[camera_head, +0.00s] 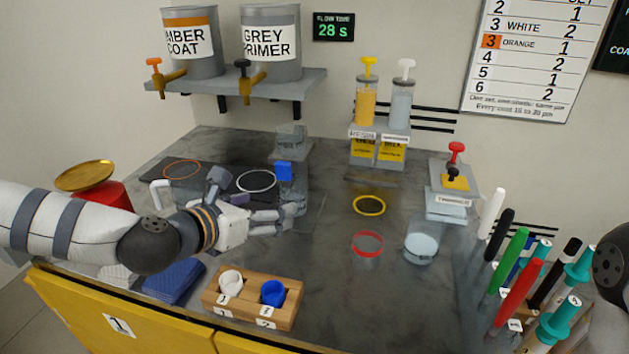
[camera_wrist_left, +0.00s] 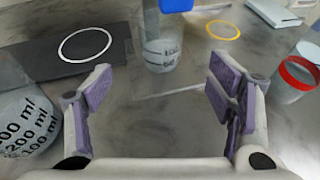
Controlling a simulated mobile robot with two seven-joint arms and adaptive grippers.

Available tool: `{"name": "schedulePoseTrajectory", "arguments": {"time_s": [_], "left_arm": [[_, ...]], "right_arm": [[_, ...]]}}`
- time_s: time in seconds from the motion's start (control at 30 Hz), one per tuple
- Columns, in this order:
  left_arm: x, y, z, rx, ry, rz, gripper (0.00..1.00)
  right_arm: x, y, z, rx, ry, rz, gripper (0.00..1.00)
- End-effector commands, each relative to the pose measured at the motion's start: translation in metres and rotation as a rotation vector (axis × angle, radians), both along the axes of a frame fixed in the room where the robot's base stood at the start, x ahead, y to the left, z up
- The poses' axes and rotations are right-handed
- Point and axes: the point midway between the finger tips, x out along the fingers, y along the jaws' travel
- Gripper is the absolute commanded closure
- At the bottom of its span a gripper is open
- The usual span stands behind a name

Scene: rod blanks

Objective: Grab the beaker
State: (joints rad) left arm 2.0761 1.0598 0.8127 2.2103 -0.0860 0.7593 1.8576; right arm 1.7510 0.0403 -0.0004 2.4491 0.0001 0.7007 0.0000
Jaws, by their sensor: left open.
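A clear graduated beaker (camera_wrist_left: 163,50) stands ahead, between the directions of my two fingers in the left wrist view. In the head view it (camera_head: 297,197) is just beyond my fingertips, with a blue piece (camera_head: 284,170) at its top. My left gripper (camera_head: 247,200) is open and empty, pointing right over the bench, with a gap to this beaker. In the wrist view the gripper (camera_wrist_left: 160,100) shows both purple pads spread apart. A larger clear vessel with ml markings (camera_wrist_left: 25,120) stands close left of the left finger. My right gripper is out of view.
A dark mat (camera_head: 215,182) with a white ring lies behind my gripper. Yellow (camera_head: 369,205) and red (camera_head: 367,243) rings are to the right. A wooden block (camera_head: 252,306) with white and blue cups is in front. Coloured rods (camera_head: 517,290) stand at right.

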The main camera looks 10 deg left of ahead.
Motion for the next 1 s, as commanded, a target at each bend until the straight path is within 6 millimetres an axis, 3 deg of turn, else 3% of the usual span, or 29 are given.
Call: {"name": "schedulePoseTrajectory", "arguments": {"time_s": [0.2, 0.6, 0.87, 0.9, 1.0], "left_arm": [[0.039, -0.013, -0.024, 0.003, 0.009, -0.002, 0.24], [0.098, -0.031, -0.044, 0.003, 0.004, -0.001, 0.24], [0.106, -0.034, -0.045, 0.000, 0.002, -0.001, 0.24], [0.106, -0.034, -0.044, 0.000, 0.001, -0.001, 0.27], [0.106, -0.033, -0.044, 0.000, 0.001, -0.001, 0.49]], "right_arm": [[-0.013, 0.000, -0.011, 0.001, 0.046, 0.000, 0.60], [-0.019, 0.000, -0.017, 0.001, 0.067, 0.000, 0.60], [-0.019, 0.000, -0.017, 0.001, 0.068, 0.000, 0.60], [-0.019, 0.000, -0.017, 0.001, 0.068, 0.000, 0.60], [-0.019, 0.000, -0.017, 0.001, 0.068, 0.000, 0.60]]}}
